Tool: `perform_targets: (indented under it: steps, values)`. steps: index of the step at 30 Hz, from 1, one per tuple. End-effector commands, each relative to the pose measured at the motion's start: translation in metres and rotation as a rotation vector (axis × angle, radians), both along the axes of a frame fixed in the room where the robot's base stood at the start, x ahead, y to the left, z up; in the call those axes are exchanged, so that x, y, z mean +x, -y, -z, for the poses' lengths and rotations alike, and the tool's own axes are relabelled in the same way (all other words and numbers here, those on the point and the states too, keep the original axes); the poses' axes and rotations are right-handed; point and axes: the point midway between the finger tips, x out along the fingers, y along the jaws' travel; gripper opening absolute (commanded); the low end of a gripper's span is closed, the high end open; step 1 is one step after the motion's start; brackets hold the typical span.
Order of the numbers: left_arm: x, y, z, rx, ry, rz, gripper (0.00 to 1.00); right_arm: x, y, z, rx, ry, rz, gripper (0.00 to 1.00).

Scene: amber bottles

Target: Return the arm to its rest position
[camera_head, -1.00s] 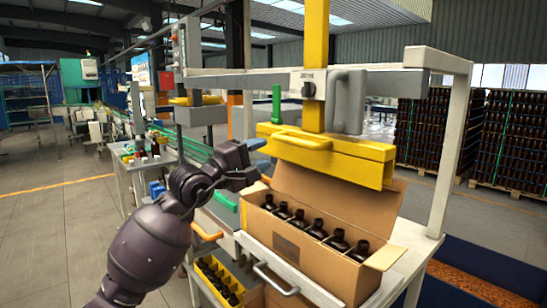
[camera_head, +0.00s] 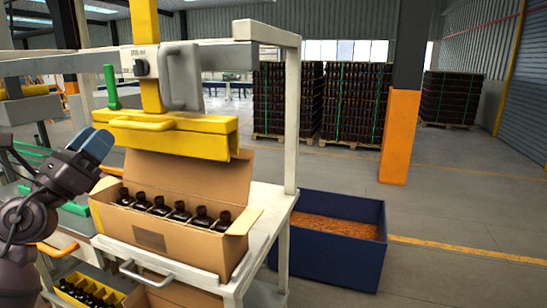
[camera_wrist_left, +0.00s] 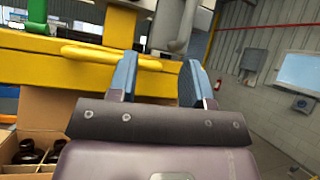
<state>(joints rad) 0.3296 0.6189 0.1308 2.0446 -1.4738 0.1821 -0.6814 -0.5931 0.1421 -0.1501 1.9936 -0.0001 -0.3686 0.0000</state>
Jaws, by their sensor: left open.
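My left gripper (camera_head: 92,143) is at the left edge of the head view, left of the yellow press bar and above the left end of the box. Its two blue fingers are apart and hold nothing, as the left wrist view (camera_wrist_left: 157,80) also shows. My left arm comes in from the lower left. The open cardboard box (camera_head: 150,240) stands on the white bench with several dark bottles (camera_head: 160,205) in a row inside. My right gripper is not in view.
The yellow press bar (camera_head: 170,136) hangs above the box, beside the white frame post (camera_head: 292,120). A blue bin (camera_head: 335,265) with orange-brown contents stands right of the bench. Stacked crates (camera_head: 352,100) and an orange-based pillar (camera_head: 398,135) stand behind. The floor at right is clear.

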Motion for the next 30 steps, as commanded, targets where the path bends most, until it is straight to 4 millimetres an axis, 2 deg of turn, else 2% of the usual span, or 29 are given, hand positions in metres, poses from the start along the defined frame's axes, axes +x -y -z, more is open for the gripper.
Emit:
perform_targets:
  steps: [5,8,11,17,21,23,26,30]
  values:
    - [0.002,-0.009,0.047,-0.482,-0.207,0.234,0.46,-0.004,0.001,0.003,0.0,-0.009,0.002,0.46]
    - [0.004,-0.015,0.084,-0.761,-0.33,0.34,0.46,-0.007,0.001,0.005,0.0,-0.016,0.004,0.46]
    - [0.004,-0.021,0.128,-1.048,-0.452,0.422,0.46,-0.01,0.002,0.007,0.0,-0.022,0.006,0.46]
    - [-0.012,-0.022,0.238,-1.647,-0.677,0.506,0.46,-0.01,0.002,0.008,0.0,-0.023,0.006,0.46]
    - [-0.039,-0.012,0.32,-2.04,-0.795,0.492,0.46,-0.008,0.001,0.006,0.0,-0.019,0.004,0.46]
    - [-0.055,-0.005,0.353,-2.188,-0.832,0.468,0.46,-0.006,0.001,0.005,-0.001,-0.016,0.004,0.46]
    - [-0.087,0.009,0.404,-2.407,-0.882,0.41,0.46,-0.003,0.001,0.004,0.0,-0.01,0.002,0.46]
    - [-0.142,0.031,0.467,-2.647,-0.922,0.305,0.46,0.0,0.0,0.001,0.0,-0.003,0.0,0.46]
